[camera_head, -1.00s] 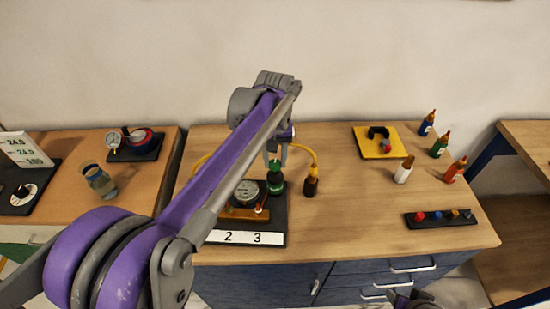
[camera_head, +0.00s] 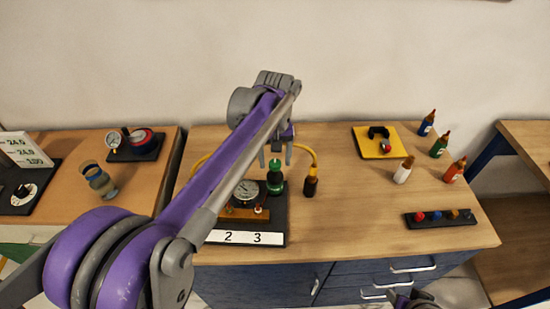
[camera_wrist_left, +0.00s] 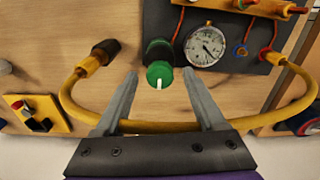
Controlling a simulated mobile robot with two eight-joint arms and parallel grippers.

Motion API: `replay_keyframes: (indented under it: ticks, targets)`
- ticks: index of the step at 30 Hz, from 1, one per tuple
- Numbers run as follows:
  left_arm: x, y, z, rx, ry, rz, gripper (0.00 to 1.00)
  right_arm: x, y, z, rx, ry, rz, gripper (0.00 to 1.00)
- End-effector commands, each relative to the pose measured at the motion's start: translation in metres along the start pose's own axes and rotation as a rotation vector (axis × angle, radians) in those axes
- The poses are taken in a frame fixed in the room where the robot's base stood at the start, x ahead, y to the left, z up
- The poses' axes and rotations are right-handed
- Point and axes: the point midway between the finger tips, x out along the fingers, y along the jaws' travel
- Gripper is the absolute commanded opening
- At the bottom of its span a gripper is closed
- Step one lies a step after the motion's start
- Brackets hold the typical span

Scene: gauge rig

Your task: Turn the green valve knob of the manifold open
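The green valve knob (camera_head: 275,166) stands upright at the back right of the manifold's dark base plate (camera_head: 278,215). It also shows in the left wrist view (camera_wrist_left: 160,74), with a white mark on its face pointing toward my gripper. My left gripper (camera_head: 277,157) is just above the knob. In the left wrist view its two fingers (camera_wrist_left: 160,82) are spread, one on each side of the knob, with a gap on both sides. The manifold's round gauge (camera_head: 246,189) stands left of the knob. My right gripper (camera_head: 415,301) is only partly seen at the bottom edge.
A yellow hose (camera_wrist_left: 68,110) with a dark-ended connector (camera_head: 311,186) loops around the manifold. Several bottles (camera_head: 439,147), a yellow plate (camera_head: 364,147) and a dark strip of coloured knobs (camera_head: 412,220) are to the right.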

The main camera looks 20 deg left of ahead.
Motion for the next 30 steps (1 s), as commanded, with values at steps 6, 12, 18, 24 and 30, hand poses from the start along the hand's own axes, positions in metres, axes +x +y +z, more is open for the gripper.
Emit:
replay_keyframes:
  ticks: [6, 12, 18, 24, 30]
  targets:
    - [0.0, 0.0, 0.0, 0.001, 0.0, 0.0, 0.72, 0.0, 0.0, 0.0, 0.0, 0.0, 0.0, 0.5]
    - [-0.014, 0.0, 0.0, 0.001, 0.0, 0.0, 0.72, -0.001, 0.0, -0.001, 0.0, 0.001, 0.0, 0.5]
    - [-0.054, 0.0, 0.0, 0.0, 0.0, 0.0, 0.72, -0.004, 0.0, -0.004, 0.0, 0.004, 0.0, 0.5]
    - [-0.09, 0.0, 0.0, 0.0, 0.001, 0.0, 0.72, -0.006, 0.0, -0.007, 0.0, 0.007, 0.0, 0.5]
    - [-0.107, 0.0, 0.0, 0.0, 0.0, 0.0, 0.72, -0.007, 0.0, -0.009, 0.0, 0.008, 0.0, 0.5]
